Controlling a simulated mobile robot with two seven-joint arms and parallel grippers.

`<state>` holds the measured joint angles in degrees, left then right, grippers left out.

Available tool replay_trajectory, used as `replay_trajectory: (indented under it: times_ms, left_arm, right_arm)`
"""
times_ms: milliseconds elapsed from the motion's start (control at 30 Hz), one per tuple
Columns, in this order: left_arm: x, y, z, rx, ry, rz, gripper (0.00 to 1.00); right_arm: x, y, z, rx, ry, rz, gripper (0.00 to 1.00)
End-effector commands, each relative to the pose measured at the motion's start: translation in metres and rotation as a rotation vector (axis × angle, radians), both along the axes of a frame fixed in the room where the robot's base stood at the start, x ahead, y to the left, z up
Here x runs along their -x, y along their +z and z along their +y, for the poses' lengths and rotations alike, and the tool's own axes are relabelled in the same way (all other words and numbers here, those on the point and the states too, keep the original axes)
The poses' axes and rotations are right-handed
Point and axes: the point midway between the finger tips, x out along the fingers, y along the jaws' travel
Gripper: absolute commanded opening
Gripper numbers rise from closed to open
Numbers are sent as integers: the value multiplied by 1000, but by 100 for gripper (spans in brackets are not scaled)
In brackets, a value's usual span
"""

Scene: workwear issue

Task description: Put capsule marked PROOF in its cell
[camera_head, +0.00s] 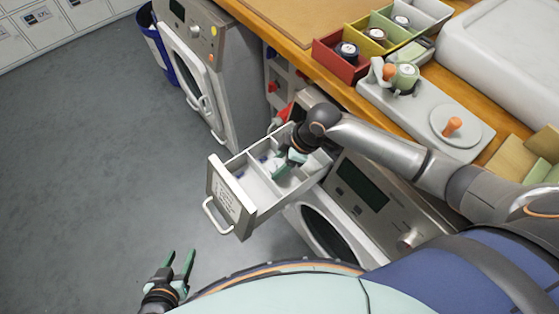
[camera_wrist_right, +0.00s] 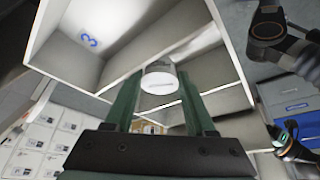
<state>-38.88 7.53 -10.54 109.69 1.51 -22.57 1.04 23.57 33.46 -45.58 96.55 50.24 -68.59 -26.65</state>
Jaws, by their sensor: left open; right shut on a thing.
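My right gripper (camera_head: 284,166) reaches down over an open pull-out drawer (camera_head: 215,184) with divided cells. In the right wrist view the gripper (camera_wrist_right: 158,84) is shut on a white round capsule (camera_wrist_right: 159,78), held between the green fingers. Its marking is too small to read. Drawer walls (camera_wrist_right: 207,90) surround it in that view, and one cell shows a blue 3 (camera_wrist_right: 88,41). I cannot tell whether the capsule touches the drawer floor. My left gripper (camera_head: 180,262) is open and empty over the floor, well away from the drawer.
The drawer juts from a machine (camera_head: 362,190) under the wooden worktop (camera_head: 300,50). On the worktop are red (camera_head: 330,60), yellow and green bins with capsules, and a grey stand (camera_head: 425,112) with an orange knob. A blue bin (camera_head: 160,55) stands on the left. Floor at left is clear.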

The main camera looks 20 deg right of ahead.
Motion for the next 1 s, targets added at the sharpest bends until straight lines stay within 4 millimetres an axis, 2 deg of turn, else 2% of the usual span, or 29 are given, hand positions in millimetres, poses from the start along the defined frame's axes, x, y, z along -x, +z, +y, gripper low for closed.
replay_trajectory:
  times_ms: [100, 133, 233, 567, 767, 1000]
  left_arm:
    - [0, 0, 0, 0, 0, 0, 50]
    - [0, 0, 0, 0, 0, 0, 50]
    - [0, 0, 0, 0, 0, 0, 50]
    - [0, 1, 0, 0, 0, 1, 50]
    - [0, 7, 0, 0, 0, 1, 50]
    - [0, 15, 0, 0, 0, 1, 50]
  right_arm:
    - [0, -1, 0, 0, 0, 0, 2]
    - [0, -1, 0, 0, 0, 0, 57]
    - [0, -1, 0, 0, 0, 0, 68]
    - [-1, 4, 0, 0, 0, -2, 68]
    - [3, 34, -10, 2, -1, -4, 68]
    - [12, 84, -30, 2, 0, -2, 68]
